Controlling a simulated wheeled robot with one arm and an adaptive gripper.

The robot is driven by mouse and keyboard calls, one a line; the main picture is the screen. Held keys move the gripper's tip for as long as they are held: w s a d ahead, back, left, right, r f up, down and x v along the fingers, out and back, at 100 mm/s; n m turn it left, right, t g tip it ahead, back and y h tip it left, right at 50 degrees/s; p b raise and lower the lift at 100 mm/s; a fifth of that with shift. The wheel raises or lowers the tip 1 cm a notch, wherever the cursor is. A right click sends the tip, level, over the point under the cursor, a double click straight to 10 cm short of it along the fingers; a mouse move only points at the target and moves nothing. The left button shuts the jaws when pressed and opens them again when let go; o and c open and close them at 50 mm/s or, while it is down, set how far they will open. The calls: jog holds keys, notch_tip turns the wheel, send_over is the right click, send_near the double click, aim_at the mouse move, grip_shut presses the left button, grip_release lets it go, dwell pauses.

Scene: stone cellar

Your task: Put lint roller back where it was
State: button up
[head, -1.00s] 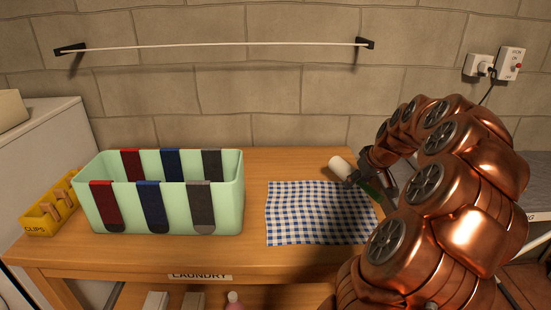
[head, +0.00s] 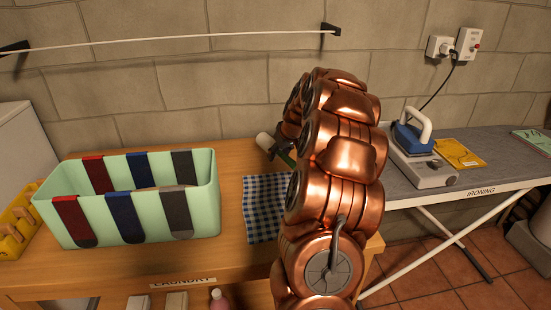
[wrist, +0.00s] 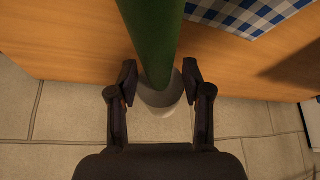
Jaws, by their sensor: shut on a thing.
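The lint roller has a green handle (wrist: 153,30) and a pale roller end (wrist: 162,98). In the head view its white end (head: 266,141) shows above the back of the wooden table, beside my arm. My gripper (wrist: 159,80) is shut on the lint roller, with one finger on each side near where the green handle meets the pale end. In the head view the gripper is mostly hidden behind my copper arm. I cannot tell whether the roller touches the table.
A blue checked cloth (head: 262,205) lies on the laundry table (head: 200,262), partly hidden by my arm. A mint bin (head: 85,217) with socks and a yellow clips box (head: 12,240) stand left. An ironing board (head: 392,180) with an iron (head: 411,138) and yellow cloth (head: 458,153) is right.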

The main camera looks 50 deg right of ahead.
aim_at(273, 165)
jog(key=shift+w+a+f, duration=0.1)
jog(key=shift+w+a, duration=0.05)
jog(key=shift+w, duration=0.55)
jog(key=shift+f+p, duration=0.6)
jog(key=shift+f, duration=1.15)
jog(key=shift+f, duration=0.1)
jog(key=shift+f, duration=0.1)
jog(key=o, duration=1.3)
